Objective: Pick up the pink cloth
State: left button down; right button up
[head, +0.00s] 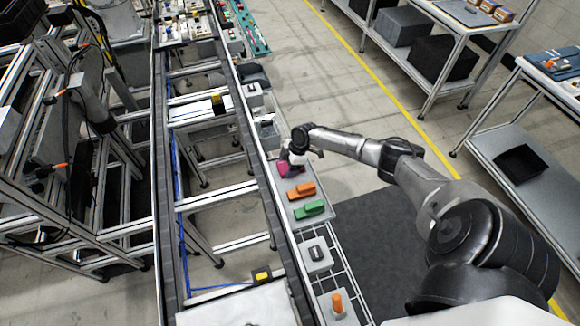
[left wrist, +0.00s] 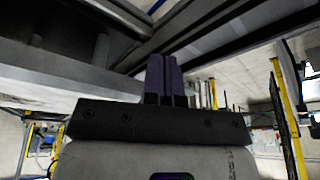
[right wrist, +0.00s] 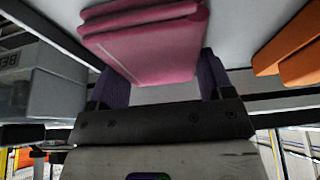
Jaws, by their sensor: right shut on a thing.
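The pink cloth (head: 283,168) is a folded bundle at the far end of a grey tray on the rail-side shelf. My right gripper (head: 291,167) is over it, pointing down. In the right wrist view the pink cloth (right wrist: 150,50) lies between the two purple fingers of the right gripper (right wrist: 160,78), which are shut on it. I cannot tell whether the cloth is clear of the tray. My left gripper (left wrist: 165,78) shows only in the left wrist view, its fingers together with nothing seen between them.
An orange cloth (head: 301,191) and a green cloth (head: 310,210) lie on the same grey tray (head: 290,216), nearer me.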

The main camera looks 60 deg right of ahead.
aim_at(284, 167)
jog(key=shift+r, duration=0.1)
jog(key=shift+r, duration=0.3)
jog(key=v, duration=0.4)
jog(key=shift+w+a+r, duration=0.1)
jog(key=shift+w+a, duration=0.1)
jog(key=shift+w, duration=0.05)
jog(key=s+d+r, duration=0.5)
jog(key=d+r, duration=0.1)
jog(key=d, duration=0.3)
jog(key=shift+s+r, duration=0.2)
jog(key=shift+s, duration=0.1)
